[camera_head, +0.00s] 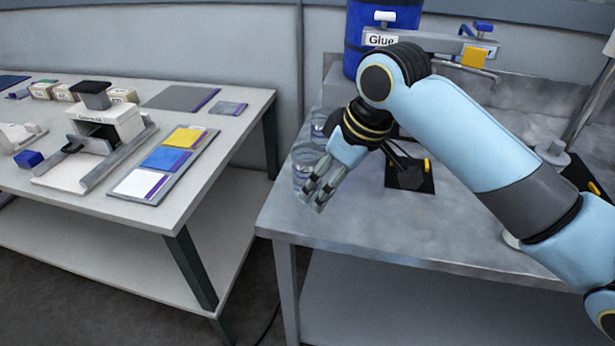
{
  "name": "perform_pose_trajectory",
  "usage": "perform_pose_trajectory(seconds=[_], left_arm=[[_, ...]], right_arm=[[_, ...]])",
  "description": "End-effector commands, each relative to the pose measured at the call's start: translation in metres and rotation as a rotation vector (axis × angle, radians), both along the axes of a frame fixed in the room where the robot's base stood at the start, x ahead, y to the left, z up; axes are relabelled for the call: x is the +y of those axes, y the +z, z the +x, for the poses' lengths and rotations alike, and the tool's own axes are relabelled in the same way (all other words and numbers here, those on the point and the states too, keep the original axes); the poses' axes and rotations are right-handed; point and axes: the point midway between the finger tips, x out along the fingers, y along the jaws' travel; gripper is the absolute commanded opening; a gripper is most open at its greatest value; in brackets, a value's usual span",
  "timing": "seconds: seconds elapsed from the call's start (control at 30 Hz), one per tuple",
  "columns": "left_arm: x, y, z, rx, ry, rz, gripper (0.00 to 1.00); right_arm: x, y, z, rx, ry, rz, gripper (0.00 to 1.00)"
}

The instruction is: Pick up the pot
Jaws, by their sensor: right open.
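A clear, glass-like pot (303,158) stands near the left edge of the metal table. A second clear vessel (318,124) stands just behind it. I cannot tell from this view which one is the task's pot. My right gripper (318,194) reaches in from the right, fingers pointing down and left. It is open and overlaps the right side of the nearer pot in the picture. I cannot tell whether it touches the pot, and nothing shows between the fingers. My left gripper is not in view.
A blue barrel (357,40) and a "Glue" tap fixture (440,44) stand at the back. A black pad (410,178) with dark tools lies right of the gripper. The left table (120,205) holds a press and coloured cards. A floor gap separates the tables.

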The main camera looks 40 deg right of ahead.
Motion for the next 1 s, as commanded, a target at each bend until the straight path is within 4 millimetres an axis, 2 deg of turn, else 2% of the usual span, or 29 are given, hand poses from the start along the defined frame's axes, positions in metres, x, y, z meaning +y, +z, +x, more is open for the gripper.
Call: perform_pose_trajectory(seconds=[0.03,0.1,0.23,0.5,0.77,1.0], left_arm=[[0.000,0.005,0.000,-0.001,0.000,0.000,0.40],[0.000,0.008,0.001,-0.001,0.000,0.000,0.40],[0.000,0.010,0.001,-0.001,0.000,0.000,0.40],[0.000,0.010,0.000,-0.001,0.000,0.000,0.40],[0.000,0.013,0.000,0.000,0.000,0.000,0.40],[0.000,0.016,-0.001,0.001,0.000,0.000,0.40]], right_arm=[[-0.006,0.021,0.019,-0.014,0.020,0.003,0.80],[-0.011,0.040,0.036,-0.022,0.048,0.011,0.80],[-0.015,0.057,0.053,-0.028,0.077,0.023,0.80],[-0.009,0.021,0.070,-0.027,0.082,0.029,0.80],[-0.007,-0.001,0.079,-0.026,0.082,0.026,0.80],[-0.003,-0.034,0.092,-0.027,0.081,0.025,0.80]])
